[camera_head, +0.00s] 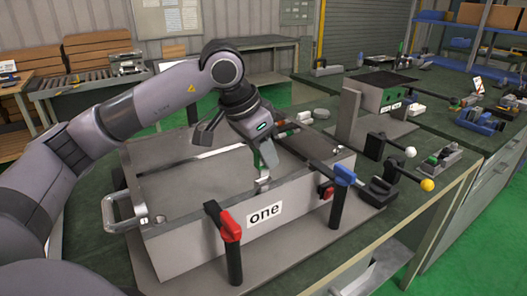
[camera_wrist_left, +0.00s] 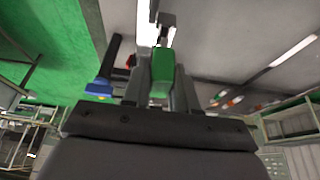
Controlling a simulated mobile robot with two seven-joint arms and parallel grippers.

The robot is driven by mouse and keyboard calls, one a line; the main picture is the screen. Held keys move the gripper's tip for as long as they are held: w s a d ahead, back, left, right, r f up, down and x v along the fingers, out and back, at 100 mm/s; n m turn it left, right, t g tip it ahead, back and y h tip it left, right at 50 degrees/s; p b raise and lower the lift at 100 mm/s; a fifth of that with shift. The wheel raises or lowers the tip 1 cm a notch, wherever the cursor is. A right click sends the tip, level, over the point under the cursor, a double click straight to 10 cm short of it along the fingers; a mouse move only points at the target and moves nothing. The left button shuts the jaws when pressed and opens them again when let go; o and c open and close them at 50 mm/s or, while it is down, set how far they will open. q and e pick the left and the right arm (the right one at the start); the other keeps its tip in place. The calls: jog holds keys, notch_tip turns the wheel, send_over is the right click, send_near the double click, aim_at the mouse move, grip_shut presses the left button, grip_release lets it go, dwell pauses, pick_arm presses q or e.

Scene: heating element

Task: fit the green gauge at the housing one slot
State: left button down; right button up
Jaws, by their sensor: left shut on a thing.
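The housing (camera_head: 190,250) is a long grey open-topped box labelled "one" on its front wall. My left gripper (camera_head: 262,158) is above the housing's interior, near the front wall, pointing down. It is shut on the green gauge (camera_head: 257,159), which is mostly hidden by the fingers. The left wrist view shows the green gauge (camera_wrist_left: 162,72) between the two fingers (camera_wrist_left: 162,90). A grey metal piece (camera_wrist_left: 165,22) shows just beyond the gauge there. In the head view a small metal bracket (camera_head: 264,181) is below the gripper at the front wall. I cannot tell whether the gauge touches the slot.
A red-handled clamp (camera_head: 230,225) and a blue-handled clamp (camera_head: 343,175) stand at the housing's front. A metal handle (camera_head: 122,212) is on its left end.

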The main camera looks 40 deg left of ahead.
aim_at(256, 153)
pick_arm(q)
jog(key=shift+f+b, duration=1.5)
jog(key=shift+f, duration=0.2)
dwell(0.3)
jog(key=c, duration=0.8)
grip_release()
jog(key=v, duration=0.7)
jog(key=shift+s+d, duration=0.1)
jog(key=shift+s, duration=0.05)
